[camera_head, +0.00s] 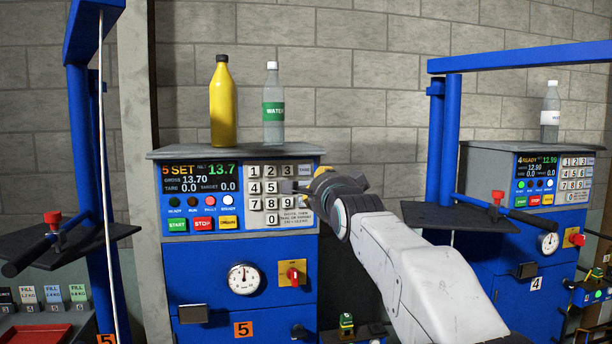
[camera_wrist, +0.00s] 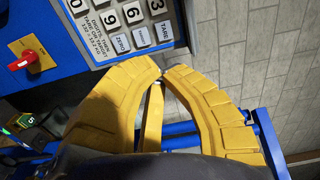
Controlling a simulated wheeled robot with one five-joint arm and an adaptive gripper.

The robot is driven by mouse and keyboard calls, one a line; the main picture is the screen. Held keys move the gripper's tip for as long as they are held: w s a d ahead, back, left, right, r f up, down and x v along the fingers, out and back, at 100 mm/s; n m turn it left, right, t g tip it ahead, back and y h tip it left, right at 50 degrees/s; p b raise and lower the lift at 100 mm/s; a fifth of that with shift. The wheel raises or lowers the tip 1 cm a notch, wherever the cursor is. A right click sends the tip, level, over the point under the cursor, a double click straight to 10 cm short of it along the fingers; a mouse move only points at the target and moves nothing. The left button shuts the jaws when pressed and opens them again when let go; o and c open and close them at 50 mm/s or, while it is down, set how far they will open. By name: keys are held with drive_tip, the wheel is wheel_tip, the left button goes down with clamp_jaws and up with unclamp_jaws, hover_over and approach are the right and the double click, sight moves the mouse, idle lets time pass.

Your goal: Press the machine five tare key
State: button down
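Machine five (camera_head: 240,155) stands left of centre with a blue front, a lit display (camera_head: 200,178) reading "5 SET" and 13.7, and a keypad. Its tare key (camera_head: 305,169) is at the keypad's top right; in the wrist view it is the pale key (camera_wrist: 165,31) at the panel corner. My gripper (camera_head: 309,186) is in front of the keypad's right edge and hides some keys there. In the wrist view its yellow fingers (camera_wrist: 161,75) are shut with tips together, holding nothing. The tips appear just below the keypad corner; contact cannot be told.
A yellow bottle (camera_head: 223,105) and a water bottle (camera_head: 273,108) stand on machine five. A red knob (camera_head: 292,273) on a yellow plate and a dial (camera_head: 244,279) sit below the keypad. Machine four (camera_head: 540,190) and a blue post (camera_head: 449,140) are at right.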

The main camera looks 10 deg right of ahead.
sight(304, 173)
drive_tip(key=w+p, duration=0.7)
drive_tip(key=w, duration=0.4)
drive_tip(key=shift+w+r+p, duration=0.15)
drive_tip(key=shift+w+p, duration=1.05)
drive_tip(key=shift+w, duration=0.25)
drive_tip(key=shift+f, duration=0.2)
